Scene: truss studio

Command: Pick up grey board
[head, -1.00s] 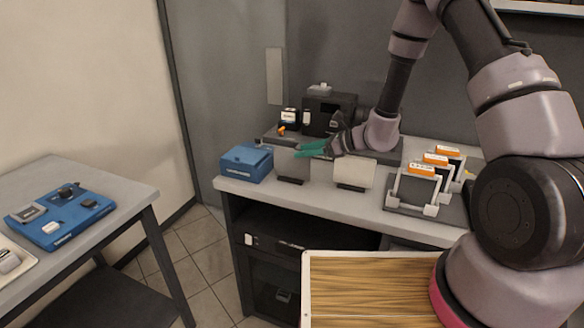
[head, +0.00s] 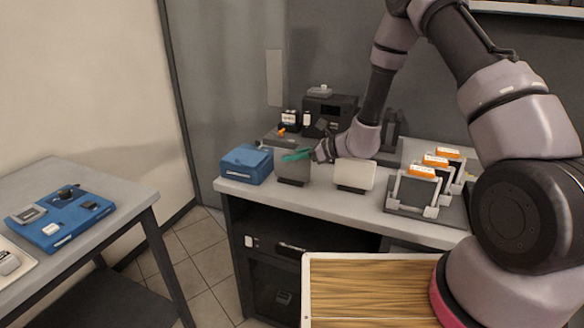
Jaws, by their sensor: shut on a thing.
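The grey board (head: 292,170) stands upright in a small dark stand (head: 292,182) near the front edge of the grey bench. My gripper (head: 296,156), with green fingers, reaches in from the right and is shut on the board's top edge. The fingers cover part of that edge. The board's foot still appears to be in the stand.
A blue box (head: 246,165) stands close left of the board, and a white board (head: 354,173) in a stand is to its right. Black devices (head: 330,112) are behind. Frames with orange-topped cards (head: 418,187) stand further right.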

